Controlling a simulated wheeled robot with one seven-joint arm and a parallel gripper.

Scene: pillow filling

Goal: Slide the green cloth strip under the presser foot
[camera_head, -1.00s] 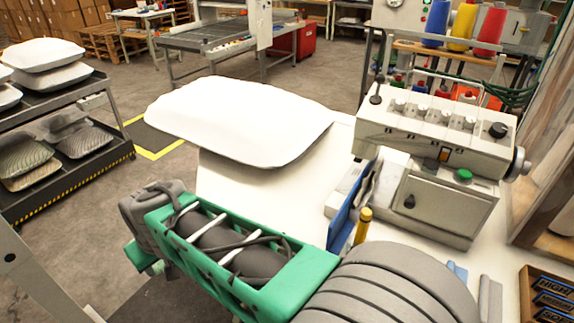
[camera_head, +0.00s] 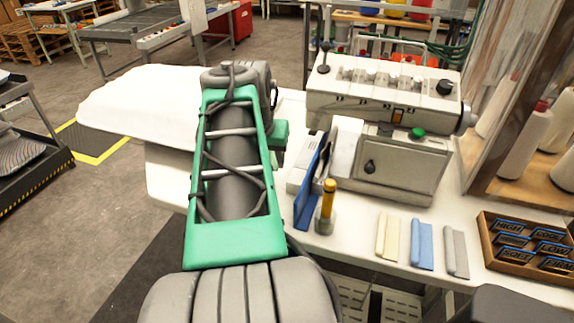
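The sewing machine (camera_head: 385,150) stands on the white table (camera_head: 360,235), with a green button on its front. Its presser foot cannot be made out; the machine's left end is partly behind a blue upright plate (camera_head: 311,185). I see no green cloth strip. Three folded strips lie at the table's front right: cream (camera_head: 387,237), blue (camera_head: 421,243) and grey (camera_head: 455,252). My arm, with a green link, reaches forward over the table's left part. My gripper is not visible, so I cannot tell whether it holds anything.
A yellow-topped post (camera_head: 327,203) stands by the blue plate. A white pillow (camera_head: 130,108) lies on the table's left, partly behind my arm. A wooden tray of labels (camera_head: 530,243) sits at the right edge, near white thread cones (camera_head: 525,140).

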